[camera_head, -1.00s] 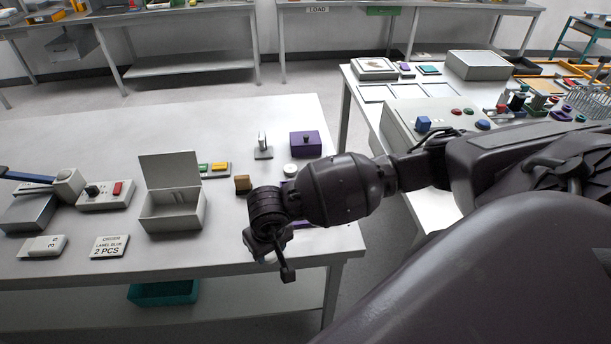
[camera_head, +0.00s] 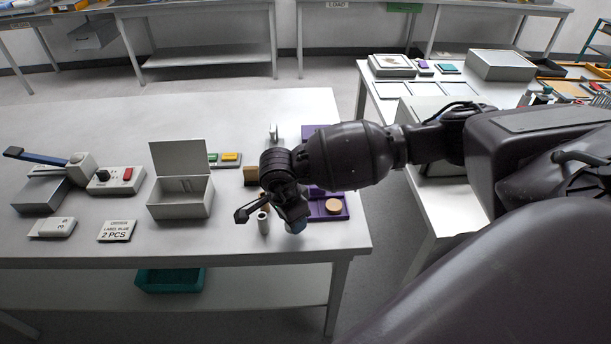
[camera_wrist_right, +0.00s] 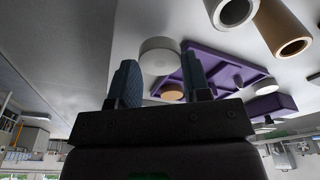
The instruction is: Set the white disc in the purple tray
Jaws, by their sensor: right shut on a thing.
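The white disc (camera_wrist_right: 160,55) is between the two fingers of my right gripper (camera_wrist_right: 161,82), which is shut on it in the right wrist view. The purple tray (camera_wrist_right: 222,62) lies just beyond and to the right of the disc there, and a tan disc (camera_wrist_right: 172,93) shows in it. In the head view the tray (camera_head: 346,214) is partly hidden by my right arm, with the tan disc (camera_head: 333,205) in its right part. My right gripper (camera_head: 270,213) is left of the tray, over the table's front right. My left gripper is not in view.
The wrist view shows a white tube (camera_wrist_right: 235,10) and a tan tube (camera_wrist_right: 285,30) right of the fingers. An open grey box (camera_head: 180,198) stands to the left. Another small white round thing (camera_wrist_right: 265,86) shows near the tray.

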